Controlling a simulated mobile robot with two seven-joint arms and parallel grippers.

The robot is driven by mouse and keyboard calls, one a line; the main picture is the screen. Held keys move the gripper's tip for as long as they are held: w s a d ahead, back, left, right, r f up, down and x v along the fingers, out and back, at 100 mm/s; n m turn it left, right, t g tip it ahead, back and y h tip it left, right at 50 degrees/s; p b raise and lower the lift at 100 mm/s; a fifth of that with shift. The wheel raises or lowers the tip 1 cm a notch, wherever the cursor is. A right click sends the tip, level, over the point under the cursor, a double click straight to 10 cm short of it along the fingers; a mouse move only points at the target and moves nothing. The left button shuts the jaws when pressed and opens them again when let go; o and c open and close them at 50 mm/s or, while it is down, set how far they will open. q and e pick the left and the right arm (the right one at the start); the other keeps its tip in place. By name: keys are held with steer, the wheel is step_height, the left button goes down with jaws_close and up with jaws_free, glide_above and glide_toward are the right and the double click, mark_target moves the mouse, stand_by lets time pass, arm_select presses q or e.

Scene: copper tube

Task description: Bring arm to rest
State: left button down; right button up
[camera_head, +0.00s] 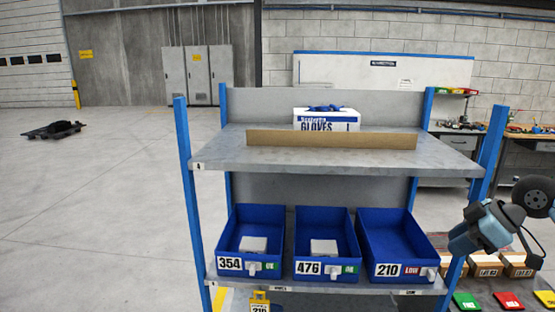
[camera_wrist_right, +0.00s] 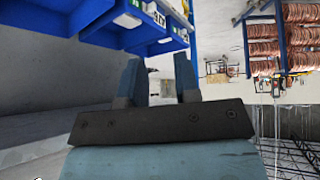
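My right arm comes in from the right edge of the head view, its blue and dark gripper (camera_head: 474,232) in front of the shelf's right post, clear of the bins. In the right wrist view the two fingers of that gripper (camera_wrist_right: 160,76) stand apart with an empty gap between them. It holds nothing. My left arm and gripper are not in view.
A glove box (camera_head: 326,125) stands on top. Copper coils (camera_wrist_right: 278,48) hang in the right wrist view. The floor at left is open.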

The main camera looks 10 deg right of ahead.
steer(key=s+a+f+m+t+h, duration=0.1)
steer(key=s+a+f+m, duration=0.1)
steer(key=f, duration=1.2)
steer(key=s+a+f+m+t, duration=0.2)
steer(key=s+a+f, duration=0.1)
steer(key=f, duration=1.1)
steer(key=s+a+f+m+t, duration=0.1)
steer(key=s+a+f, duration=0.3)
steer(key=a, duration=0.3)
steer(key=s+a+f, duration=0.4)
steer(key=a, duration=0.4)
steer(key=s+a+f+m+t+h, duration=0.1)
steer(key=s+a+f, duration=0.3)
steer(key=a, duration=0.4)
steer(key=shift+m+t, duration=0.3)
steer(key=shift+d+f, duration=0.1)
